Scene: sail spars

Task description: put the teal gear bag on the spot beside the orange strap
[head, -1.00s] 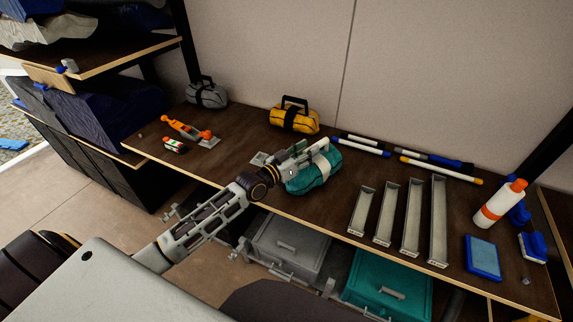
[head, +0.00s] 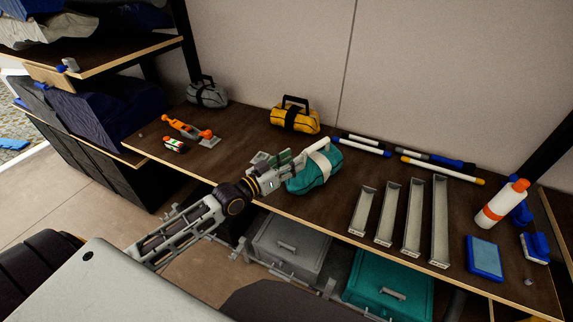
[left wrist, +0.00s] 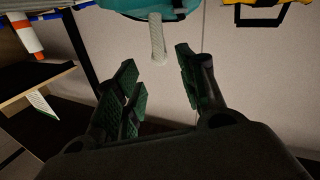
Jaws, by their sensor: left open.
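The teal gear bag (head: 312,178), with a pale strap, rests on the dark bench near its front edge. It also shows at the top of the left wrist view (left wrist: 140,5), where its pale strap (left wrist: 157,40) hangs toward the jaws. My left gripper (head: 285,161) is just left of the bag in the head view. In the left wrist view its fingers (left wrist: 160,85) are apart with nothing held between them. An orange strap-like item (head: 185,128) lies at the bench's left end. My right gripper is not in view.
A grey bag (head: 207,93) and a yellow bag (head: 295,118) stand along the back. Slim grey trays (head: 411,215), blue-ended tubes (head: 360,148) and a white bottle (head: 500,204) occupy the right. A small grey plate (head: 209,142) lies beside the orange item. The bench between bags and plate is mostly clear.

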